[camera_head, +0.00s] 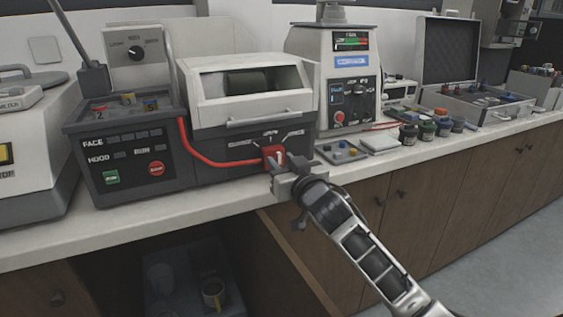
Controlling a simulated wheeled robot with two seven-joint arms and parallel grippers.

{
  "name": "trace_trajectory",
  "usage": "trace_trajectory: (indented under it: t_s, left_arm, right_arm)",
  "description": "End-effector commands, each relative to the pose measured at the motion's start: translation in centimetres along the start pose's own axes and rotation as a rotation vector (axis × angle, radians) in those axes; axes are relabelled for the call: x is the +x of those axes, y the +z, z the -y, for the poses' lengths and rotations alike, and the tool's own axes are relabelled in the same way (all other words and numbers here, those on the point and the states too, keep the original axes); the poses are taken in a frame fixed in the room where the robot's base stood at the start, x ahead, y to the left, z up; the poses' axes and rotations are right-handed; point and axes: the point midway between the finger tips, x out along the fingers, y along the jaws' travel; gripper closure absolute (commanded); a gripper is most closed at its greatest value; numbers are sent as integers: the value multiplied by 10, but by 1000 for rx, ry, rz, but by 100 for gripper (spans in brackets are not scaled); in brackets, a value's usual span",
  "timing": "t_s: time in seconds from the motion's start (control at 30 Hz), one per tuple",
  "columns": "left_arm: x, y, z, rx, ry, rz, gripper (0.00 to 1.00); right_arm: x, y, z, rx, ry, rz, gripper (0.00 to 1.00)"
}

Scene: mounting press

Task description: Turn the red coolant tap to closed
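The red coolant tap (273,153) sits low on the front of the grey machine (222,158), at the end of a red hose (205,157). Small labels stand in an arc above it, too small to read surely. My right gripper (279,164) is at the tap, its fingers pointing to the machine and overlapping the tap's lower part. The tap's handle is partly hidden, so its angle is hard to tell. I cannot tell whether the fingers touch or grip it. My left gripper is not in view.
The pale worktop (120,235) has a narrow free strip in front of the machines. A small tray (342,152), a white pad (381,144) and several dark jars (408,134) stand right of the tap. A cabinet door (290,262) stands open below the worktop edge.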

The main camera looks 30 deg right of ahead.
Motion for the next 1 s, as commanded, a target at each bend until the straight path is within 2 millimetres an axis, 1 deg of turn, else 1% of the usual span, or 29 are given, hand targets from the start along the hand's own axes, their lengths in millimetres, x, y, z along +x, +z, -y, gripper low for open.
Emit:
trace_trajectory:
  t_s: [0.1, 0.4, 0.47, 0.5, 0.53, 0.77, 1.0]
  left_arm:
    - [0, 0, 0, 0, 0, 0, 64]
    - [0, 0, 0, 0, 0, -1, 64]
    - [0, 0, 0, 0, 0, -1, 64]
    - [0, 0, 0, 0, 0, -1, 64]
    - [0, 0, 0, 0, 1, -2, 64]
    - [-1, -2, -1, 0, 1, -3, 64]
    - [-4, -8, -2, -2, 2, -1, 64]
  right_arm:
    - [7, 0, 0, 0, 0, 0, 67]
    - [9, 0, 0, 0, -1, 1, 67]
    - [8, 0, 0, 0, -1, 1, 84]
    - [8, 0, 0, 0, 0, 1, 95]
    - [8, 0, 0, 0, 0, 1, 100]
    - [8, 0, 1, -5, -1, 1, 100]
    - [8, 0, 2, -74, -1, 4, 100]
